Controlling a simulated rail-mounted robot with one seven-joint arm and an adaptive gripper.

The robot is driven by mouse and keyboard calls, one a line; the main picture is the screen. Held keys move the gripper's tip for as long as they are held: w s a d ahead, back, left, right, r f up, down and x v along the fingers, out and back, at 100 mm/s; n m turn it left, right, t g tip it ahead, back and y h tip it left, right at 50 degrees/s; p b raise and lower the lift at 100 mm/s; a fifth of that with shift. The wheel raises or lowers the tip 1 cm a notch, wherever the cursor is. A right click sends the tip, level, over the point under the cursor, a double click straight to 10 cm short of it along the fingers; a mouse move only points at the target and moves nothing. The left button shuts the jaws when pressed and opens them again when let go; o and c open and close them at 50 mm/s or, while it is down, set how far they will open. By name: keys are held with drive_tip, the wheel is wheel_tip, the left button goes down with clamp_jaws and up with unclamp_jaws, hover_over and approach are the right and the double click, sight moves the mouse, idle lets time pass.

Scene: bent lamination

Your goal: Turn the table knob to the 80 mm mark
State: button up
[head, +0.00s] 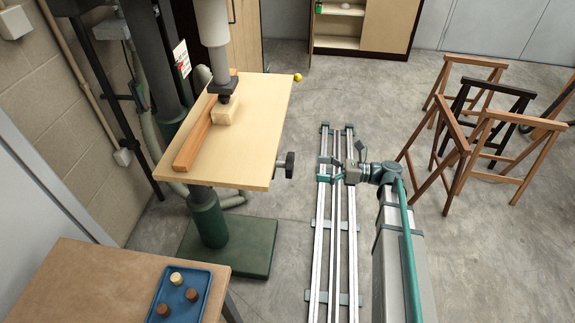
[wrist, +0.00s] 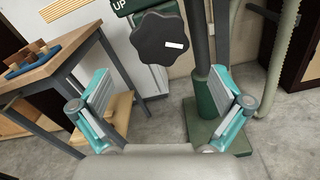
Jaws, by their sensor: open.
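The table knob (head: 287,165) is black and sits at the right edge of the drill-press table (head: 250,130). In the wrist view the knob (wrist: 160,38) is lobed, with a white label on its face, under a green plate (wrist: 128,5) marked "UP". My gripper (head: 326,170) is right of the knob in the head view, apart from it. In the wrist view my gripper (wrist: 160,88) has its teal fingers spread and nothing between them. The knob is beyond the fingertips, roughly centred between them. No readable 80 mm mark shows.
A workbench (head: 75,275) with a blue tray (head: 205,295) of small pieces stands at front left. Wooden trestles (head: 480,150) stand at right. Floor between table and gripper is clear.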

sight(287, 166)
drive_tip(key=a, duration=0.3)
drive_tip(key=a+p, duration=0.1)
drive_tip(key=a, duration=0.3)
drive_tip(key=w+a+p, duration=0.1)
drive_tip(key=a, duration=0.2)
drive_tip(key=shift+a, duration=0.2)
drive_tip(key=c, duration=0.9)
drive_tip(key=shift+f, duration=0.1)
drive_tip(key=shift+n+b, duration=0.3)
